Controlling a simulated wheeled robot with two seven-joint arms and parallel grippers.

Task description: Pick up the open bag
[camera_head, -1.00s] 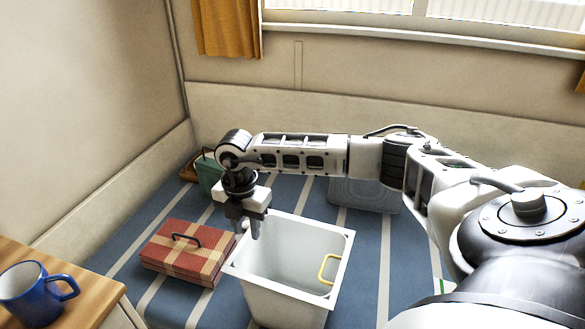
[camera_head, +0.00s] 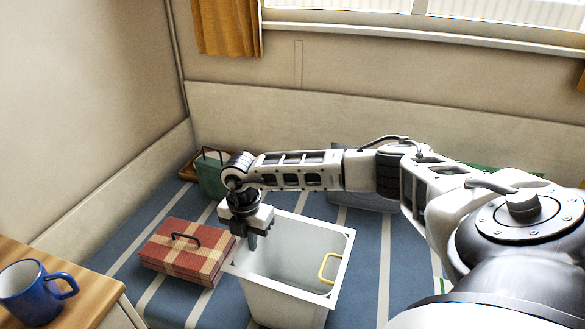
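The open bag (camera_head: 293,307) is a white, open-topped, box-shaped container. It stands upright on the blue striped surface at lower centre, with a yellow handle (camera_head: 327,269) on its right inner side. My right gripper (camera_head: 248,243) points down at the bag's left rim, towards the back corner. Its fingers overlap the rim in this view. I cannot tell whether they touch it or close on anything there. The left side of the rim is partly hidden by the gripper. My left gripper is not in view.
A red checked case (camera_head: 185,262) with a dark handle lies just left of the bag. A green bag (camera_head: 211,180) stands behind my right wrist. A pale grey-blue box (camera_head: 362,201) is partly hidden by my arm. A blue mug (camera_head: 30,293) stands on a wooden top at lower left.

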